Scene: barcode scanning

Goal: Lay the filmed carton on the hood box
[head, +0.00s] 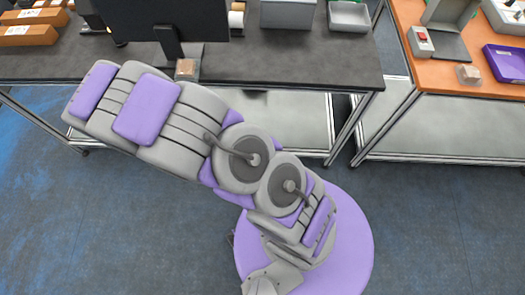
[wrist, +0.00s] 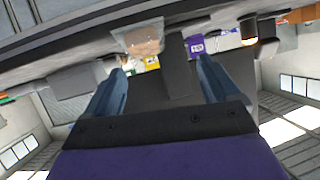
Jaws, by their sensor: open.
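A small brown carton (head: 187,68) that looks wrapped in clear film stands at the front edge of the dark bench, below the monitor in the head view. In the wrist view, which is tilted and nearly upside down, a see-through wrapped block (wrist: 145,38) lies ahead of the fingertips and looks like this carton. My gripper (wrist: 159,67) is open, with nothing held between its two blue fingers. The head view does not clearly show it. A grey unit with a raised lid (head: 448,14) on the orange bench may be the hood box; I cannot be sure.
A monitor (head: 165,18) stands close behind the carton. The orange bench (head: 450,105) holds another small carton (head: 468,74), a red-button control (head: 420,41) and a purple tray (head: 506,62). Brown boxes (head: 30,35) lie far left. A floor gap separates the benches.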

